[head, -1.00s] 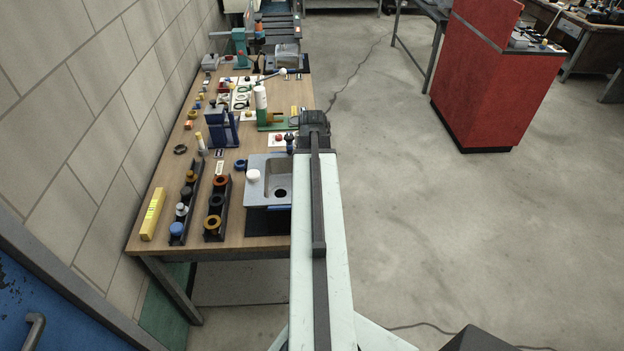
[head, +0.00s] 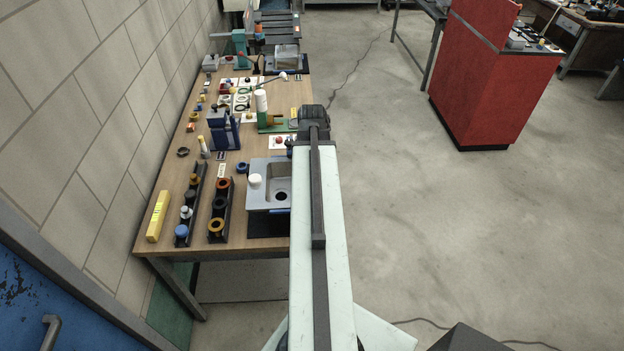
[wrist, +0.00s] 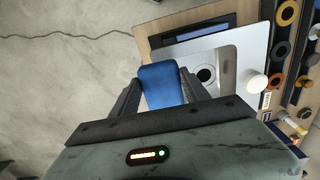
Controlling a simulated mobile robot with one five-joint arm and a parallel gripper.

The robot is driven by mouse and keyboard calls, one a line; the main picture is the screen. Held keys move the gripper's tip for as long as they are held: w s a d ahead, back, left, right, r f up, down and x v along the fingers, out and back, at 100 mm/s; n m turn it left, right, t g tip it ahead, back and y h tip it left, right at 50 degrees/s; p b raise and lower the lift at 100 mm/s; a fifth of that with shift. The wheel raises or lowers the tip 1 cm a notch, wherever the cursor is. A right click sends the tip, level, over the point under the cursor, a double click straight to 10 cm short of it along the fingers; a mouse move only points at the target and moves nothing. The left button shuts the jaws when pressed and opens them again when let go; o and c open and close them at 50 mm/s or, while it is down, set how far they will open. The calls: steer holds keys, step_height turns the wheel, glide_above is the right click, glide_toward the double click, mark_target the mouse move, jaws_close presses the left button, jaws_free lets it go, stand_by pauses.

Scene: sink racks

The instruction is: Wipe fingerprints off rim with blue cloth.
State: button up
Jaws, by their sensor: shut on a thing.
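My gripper (wrist: 161,92) is shut on a blue cloth (wrist: 162,84), which shows between the two dark fingers in the wrist view. The grey sink (wrist: 189,50) with its pale flat rim lies just beyond the cloth, to the upper right. Its round dark drain shows in the basin. I cannot tell whether the cloth touches the rim. No fingerprints can be made out. In the head view the sink (head: 256,196) sits at the bench's right edge, partly covered by my arm.
A white round knob (head: 255,181) stands on the sink's left side. Left of it are dark racks with coloured rings (head: 217,225) and a yellow box (head: 158,216). A blue stand (head: 224,132) is farther back. Open floor lies right of the bench, before a red cabinet (head: 490,90).

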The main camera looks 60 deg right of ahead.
steer(key=shift+r, duration=0.1)
step_height(320, 180, up, 3)
steer(key=p, duration=0.3)
steer(key=shift+r, duration=0.15)
steer(key=shift+f, duration=0.2)
